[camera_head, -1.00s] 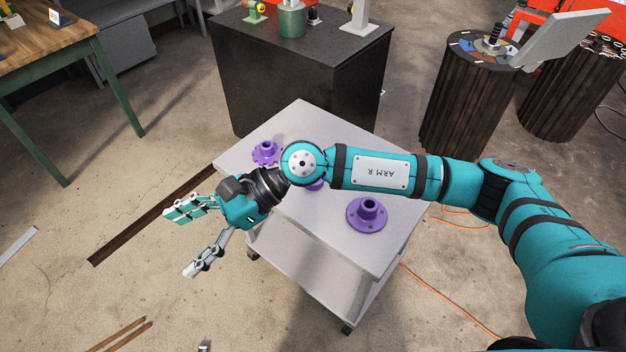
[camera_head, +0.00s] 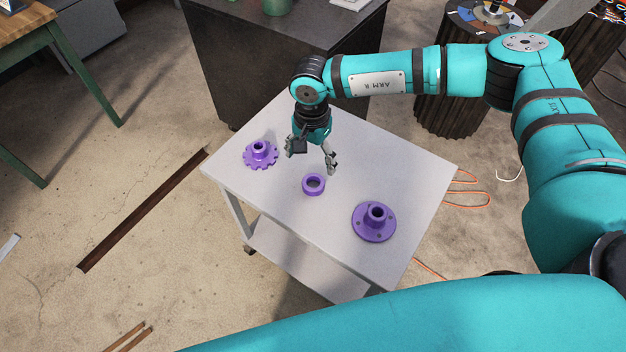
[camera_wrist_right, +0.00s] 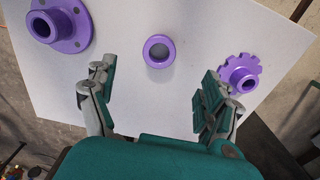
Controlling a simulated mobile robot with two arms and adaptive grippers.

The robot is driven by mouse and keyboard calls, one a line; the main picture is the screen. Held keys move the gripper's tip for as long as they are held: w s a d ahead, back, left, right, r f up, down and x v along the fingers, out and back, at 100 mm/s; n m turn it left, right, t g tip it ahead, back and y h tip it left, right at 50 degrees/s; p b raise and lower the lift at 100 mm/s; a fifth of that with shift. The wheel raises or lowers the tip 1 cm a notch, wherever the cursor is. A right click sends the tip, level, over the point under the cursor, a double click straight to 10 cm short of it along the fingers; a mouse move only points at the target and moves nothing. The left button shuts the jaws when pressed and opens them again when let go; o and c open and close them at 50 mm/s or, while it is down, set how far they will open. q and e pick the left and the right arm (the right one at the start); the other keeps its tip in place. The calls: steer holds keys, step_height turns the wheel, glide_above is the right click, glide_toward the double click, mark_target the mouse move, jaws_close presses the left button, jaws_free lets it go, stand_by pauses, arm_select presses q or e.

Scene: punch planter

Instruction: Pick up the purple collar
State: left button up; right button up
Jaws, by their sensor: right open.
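The purple collar (camera_head: 314,178), a short plain ring, lies flat on the white cart top (camera_head: 250,190) between two other purple parts. In the right wrist view the collar (camera_wrist_right: 147,51) lies beyond the fingertips, near the middle of the gap between them. My right gripper (camera_head: 312,165) is open and empty above the cart, just behind the collar in the head view and apart from it. Its spread fingers also show in the right wrist view (camera_wrist_right: 152,85). My left gripper is not in view; a teal arm link crosses the bottom of the head view.
A purple toothed gear with a hub (camera_head: 260,154) lies left of the collar, and a purple round flange with a hub (camera_head: 374,221) lies to the right. A dark cabinet (camera_head: 235,70) stands behind the cart. Bare cart top surrounds the collar.

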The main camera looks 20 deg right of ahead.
mark_target(314, 187)
step_height(314, 187, down, 4)
steer(key=shift+w+r, duration=0.1)
steer(key=shift+w, duration=0.05)
step_height(314, 187, down, 3)
steer(key=shift+r+p, duration=0.1)
steer(key=shift+p, duration=0.2)
steer(key=f, duration=0.3)
steer(key=shift+d+f, duration=0.2)
steer(key=shift+f, duration=0.45)
steer(key=c, duration=0.9)
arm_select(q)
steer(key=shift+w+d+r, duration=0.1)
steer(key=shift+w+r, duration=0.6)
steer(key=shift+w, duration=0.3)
arm_select(e)
steer(key=shift+w, duration=0.1)
steer(key=c, duration=0.7)
